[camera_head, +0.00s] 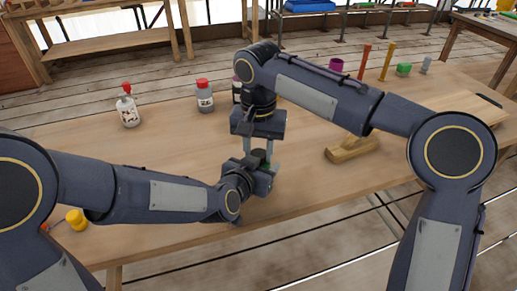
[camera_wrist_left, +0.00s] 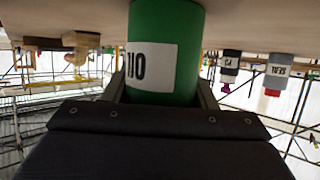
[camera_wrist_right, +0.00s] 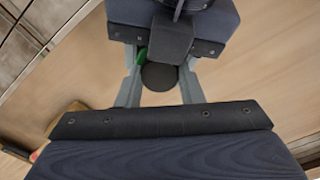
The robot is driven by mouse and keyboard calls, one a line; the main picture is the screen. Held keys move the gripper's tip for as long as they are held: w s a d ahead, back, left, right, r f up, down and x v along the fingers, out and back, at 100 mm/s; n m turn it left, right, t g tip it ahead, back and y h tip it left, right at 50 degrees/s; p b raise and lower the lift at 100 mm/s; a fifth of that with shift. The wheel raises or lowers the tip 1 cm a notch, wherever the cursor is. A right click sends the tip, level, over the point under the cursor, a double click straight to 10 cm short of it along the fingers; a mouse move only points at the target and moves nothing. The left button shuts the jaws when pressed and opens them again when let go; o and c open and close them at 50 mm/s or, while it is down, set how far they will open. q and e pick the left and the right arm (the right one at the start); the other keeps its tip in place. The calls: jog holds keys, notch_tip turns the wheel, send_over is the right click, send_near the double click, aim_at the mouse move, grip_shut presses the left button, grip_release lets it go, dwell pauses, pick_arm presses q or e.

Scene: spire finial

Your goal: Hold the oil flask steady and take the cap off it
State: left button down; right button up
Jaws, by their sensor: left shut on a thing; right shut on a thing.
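The oil flask is green with a white label reading OIL; it fills the top middle of the left wrist view (camera_wrist_left: 165,75), inverted there. My left gripper (camera_head: 262,172) is shut on the flask's body, one finger on each side. The cap (camera_wrist_right: 159,77) is dark and round in the right wrist view, with a sliver of green flask beside it. My right gripper (camera_head: 265,153) points down from above and is shut on the cap. In the head view the grippers hide most of the flask. I cannot tell whether the cap still touches the flask.
A white bottle with a red top (camera_head: 129,108) and a grey bottle with a red cap (camera_head: 204,97) stand toward the back left. Another bottle is partly behind my right arm. A wooden block (camera_head: 350,149) lies right of the grippers. The front middle of the table is clear.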

jog(key=o, duration=1.1)
notch_tip(320, 180, up, 4)
jog(key=shift+r, duration=0.4)
jog(key=shift+c, duration=0.6)
notch_tip(320, 180, up, 3)
jog(key=m, duration=0.3)
jog(key=shift+f, duration=0.15)
notch_tip(320, 180, down, 8)
jog(key=shift+r, duration=0.25)
jog(key=shift+c, duration=0.3)
